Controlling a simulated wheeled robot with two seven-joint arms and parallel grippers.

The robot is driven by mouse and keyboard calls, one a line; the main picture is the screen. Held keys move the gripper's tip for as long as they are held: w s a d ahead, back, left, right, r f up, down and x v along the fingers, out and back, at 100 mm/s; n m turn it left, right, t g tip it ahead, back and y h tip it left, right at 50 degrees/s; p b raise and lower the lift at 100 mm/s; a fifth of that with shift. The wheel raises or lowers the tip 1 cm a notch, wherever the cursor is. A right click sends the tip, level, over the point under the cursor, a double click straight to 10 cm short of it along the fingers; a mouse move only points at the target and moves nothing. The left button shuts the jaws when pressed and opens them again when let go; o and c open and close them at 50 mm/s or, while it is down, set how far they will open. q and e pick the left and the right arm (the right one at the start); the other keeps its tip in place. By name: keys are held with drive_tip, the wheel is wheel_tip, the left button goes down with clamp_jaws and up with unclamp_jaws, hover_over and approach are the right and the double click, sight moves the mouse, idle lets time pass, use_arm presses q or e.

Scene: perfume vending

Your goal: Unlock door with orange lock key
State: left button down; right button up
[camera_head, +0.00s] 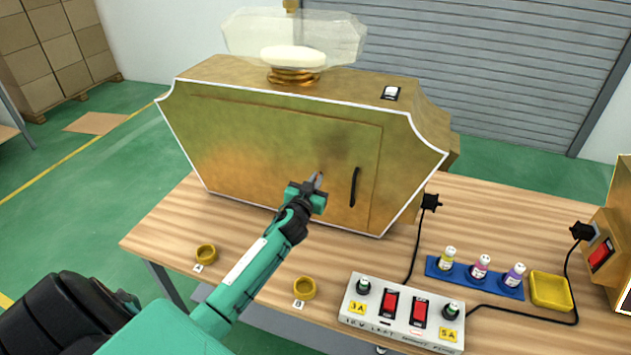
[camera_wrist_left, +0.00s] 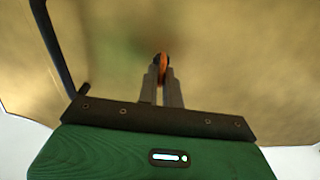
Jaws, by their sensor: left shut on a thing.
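The gold vending cabinet (camera_head: 240,130) stands on the wooden table, its front door (camera_head: 335,140) closed with a black handle (camera_head: 355,187) at its right side. My left gripper (camera_head: 318,182) is in front of the door, just left of the handle. In the left wrist view, my left gripper (camera_wrist_left: 162,75) is shut on a small orange key (camera_wrist_left: 162,62), its tip pointing at the gold door surface (camera_wrist_left: 220,60). Whether the key touches the door or sits in a lock cannot be told. The handle (camera_wrist_left: 52,45) shows at upper left there. My right gripper is not in view.
A white power strip (camera_head: 402,312) with red switches and black cables lies at the table's front right. A blue tray (camera_head: 440,268) with small bottles and a yellow dish (camera_head: 550,291) stand behind it. Two gold rings (camera_head: 206,254) (camera_head: 304,288) lie near the front edge.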

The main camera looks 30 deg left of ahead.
use_arm(q)
drive_tip(key=m, duration=1.1)
drive_tip(key=f+m, duration=0.1)
drive_tip(key=m, duration=0.4)
drive_tip(key=shift+w+d+m, duration=0.1)
drive_tip(key=shift+d+m, duration=0.25)
drive_tip(key=shift+m, duration=0.05)
idle(0.3)
drive_tip(key=c, duration=1.6)
unclamp_jaws()
